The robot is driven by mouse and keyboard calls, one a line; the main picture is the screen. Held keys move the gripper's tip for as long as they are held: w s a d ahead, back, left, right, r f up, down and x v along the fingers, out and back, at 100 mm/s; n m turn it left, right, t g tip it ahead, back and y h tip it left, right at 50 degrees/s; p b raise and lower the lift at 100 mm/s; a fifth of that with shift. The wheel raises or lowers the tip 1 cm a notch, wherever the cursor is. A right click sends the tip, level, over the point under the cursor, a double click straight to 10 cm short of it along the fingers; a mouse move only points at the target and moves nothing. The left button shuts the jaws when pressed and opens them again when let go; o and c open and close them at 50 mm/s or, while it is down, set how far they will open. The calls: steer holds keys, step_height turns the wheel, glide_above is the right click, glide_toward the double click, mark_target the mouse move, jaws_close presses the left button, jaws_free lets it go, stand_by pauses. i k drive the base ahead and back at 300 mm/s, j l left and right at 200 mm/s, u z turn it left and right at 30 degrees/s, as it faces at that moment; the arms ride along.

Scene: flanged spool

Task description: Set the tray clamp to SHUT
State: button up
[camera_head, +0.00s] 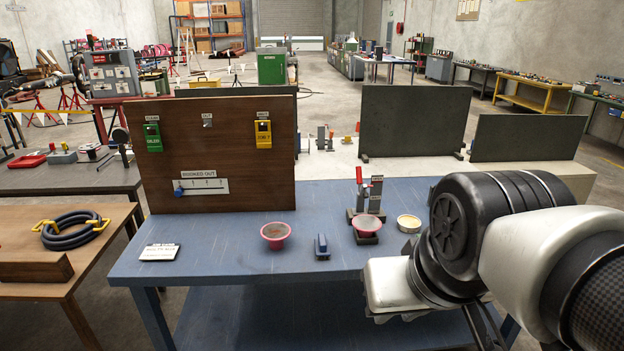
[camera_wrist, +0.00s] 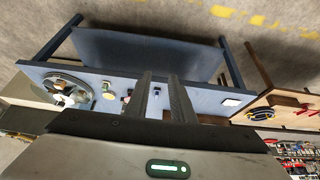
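A small clamp (camera_head: 375,196) with a red handle (camera_head: 359,176) stands on a dark base on the blue table in the head view. The red handle points up, and a label plate sits beside it. The label's words are too small to read. A pinkish bowl (camera_head: 366,224) sits on a dark stand directly in front of the clamp. My gripper's two dark fingers (camera_wrist: 160,78) show in the wrist view, apart with nothing between them. The gripper is high above the table and away from the clamp. In the head view my arm hides the fingers.
The blue table (camera_head: 215,258) also holds a second pink bowl (camera_head: 275,232), a small blue block (camera_head: 321,246), a round tin (camera_head: 409,223) and a white card (camera_head: 159,252). A brown panel (camera_head: 220,110) stands at the back left. My arm covers the table's right end.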

mark_target(363, 191)
steer(key=i+l, duration=0.2)
steer(key=i, duration=0.2)
steer(key=i+l, duration=0.2)
steer(key=i, duration=0.25)
steer(key=i+l, duration=0.2)
steer(key=i, duration=0.2)
steer(key=i+l, duration=0.2)
steer(key=i, duration=0.2)
